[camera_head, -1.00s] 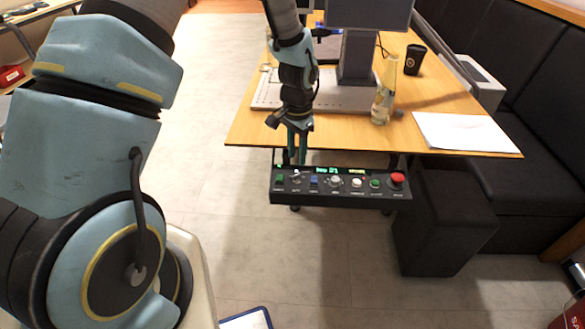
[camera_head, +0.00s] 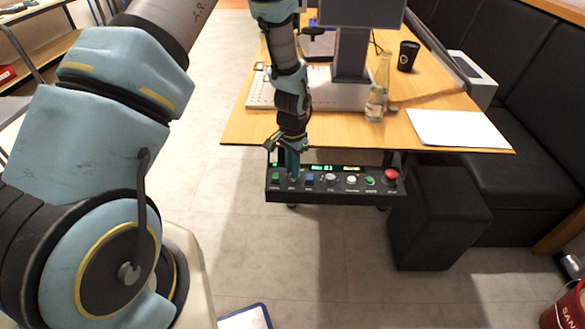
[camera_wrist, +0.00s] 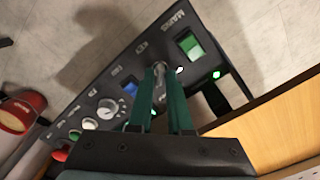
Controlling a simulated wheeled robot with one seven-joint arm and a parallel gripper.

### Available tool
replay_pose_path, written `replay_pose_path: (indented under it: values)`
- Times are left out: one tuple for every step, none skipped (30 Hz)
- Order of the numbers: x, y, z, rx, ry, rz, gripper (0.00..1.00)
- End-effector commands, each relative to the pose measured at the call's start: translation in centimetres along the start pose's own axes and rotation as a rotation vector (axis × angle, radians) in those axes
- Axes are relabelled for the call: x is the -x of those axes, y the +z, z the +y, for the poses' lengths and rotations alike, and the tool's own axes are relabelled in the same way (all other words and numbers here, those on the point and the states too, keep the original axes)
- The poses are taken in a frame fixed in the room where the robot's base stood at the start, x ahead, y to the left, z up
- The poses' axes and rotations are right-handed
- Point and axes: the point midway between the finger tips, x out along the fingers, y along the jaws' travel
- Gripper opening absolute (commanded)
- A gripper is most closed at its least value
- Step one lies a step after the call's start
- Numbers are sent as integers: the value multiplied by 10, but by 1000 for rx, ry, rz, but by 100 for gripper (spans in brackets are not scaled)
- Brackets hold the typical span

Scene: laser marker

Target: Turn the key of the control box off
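The black control box (camera_head: 335,197) hangs at the front edge of the table, with a lit green display and a row of controls. In the wrist view the box (camera_wrist: 110,75) runs diagonally. The silver key (camera_wrist: 159,78) is between the green lit switch (camera_wrist: 190,44) and the blue button (camera_wrist: 130,88). My gripper (camera_wrist: 161,72) has its two dark green fingers close together on either side of the key, apparently gripping it. In the head view my gripper (camera_head: 293,172) points down at the left part of the box and hides the key.
A red emergency button (camera_head: 391,175) is at the box's right end. On the wooden table (camera_head: 450,100) stand a glass bottle (camera_head: 376,100), a black cup (camera_head: 407,56) and white paper (camera_head: 458,128). A black stool (camera_head: 437,220) stands at right below.

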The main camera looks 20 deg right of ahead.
Motion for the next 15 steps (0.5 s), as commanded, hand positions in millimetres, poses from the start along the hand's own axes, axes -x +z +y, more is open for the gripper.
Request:
replay_pose_path:
  values:
    - [0, 0, 0, 0, 0, 0, 11]
    - [0, 0, 0, 0, 0, 0, 7]
    - [0, 0, 0, 0, 0, 0, 3]
    - [0, 0, 0, 0, 0, 0, 0]
    - [0, 0, 0, 0, 0, 0, 0]
    - [0, 0, 0, 0, 0, 0, 0]
    - [0, 0, 0, 0, 0, 0, 0]
    - [0, 0, 0, 0, 0, 0, 0]
    - [0, 0, 0, 0, 0, 0, 0]
    - [0, 0, 0, 0, 0, 0, 0]
    - [0, 0, 0, 0, 0, 0, 0]
    - [0, 0, 0, 0, 0, 0, 0]
    - [0, 0, 0, 0, 0, 0, 0]
    - [0, 0, 0, 0, 0, 0, 0]
    - [0, 0, 0, 0, 0, 0, 0]
